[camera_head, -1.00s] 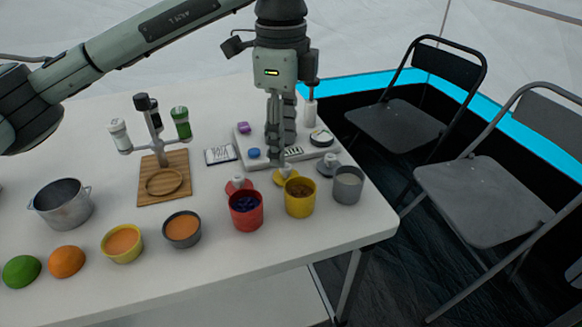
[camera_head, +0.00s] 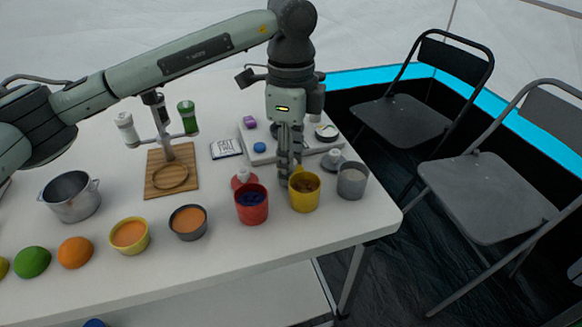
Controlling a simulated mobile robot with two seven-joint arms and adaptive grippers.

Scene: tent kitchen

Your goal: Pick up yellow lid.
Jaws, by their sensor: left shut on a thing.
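My left gripper (camera_head: 288,176) comes down from above at the table's right part, with its fingers closed just behind the yellow cup. It is shut on the yellow lid (camera_head: 297,170), of which only a small bit shows; the fingers and cup hide the rest. I cannot tell whether the lid touches the table. The yellow cup (camera_head: 304,200) stands open with brown contents. My right gripper is not in view.
A red cup (camera_head: 252,209) with a red lid (camera_head: 242,178) behind it stands left of the yellow cup. A grey cup (camera_head: 352,182) with a grey lid (camera_head: 333,160) stands right. A white tray (camera_head: 262,157) lies behind the gripper. Folding chairs (camera_head: 490,200) stand right.

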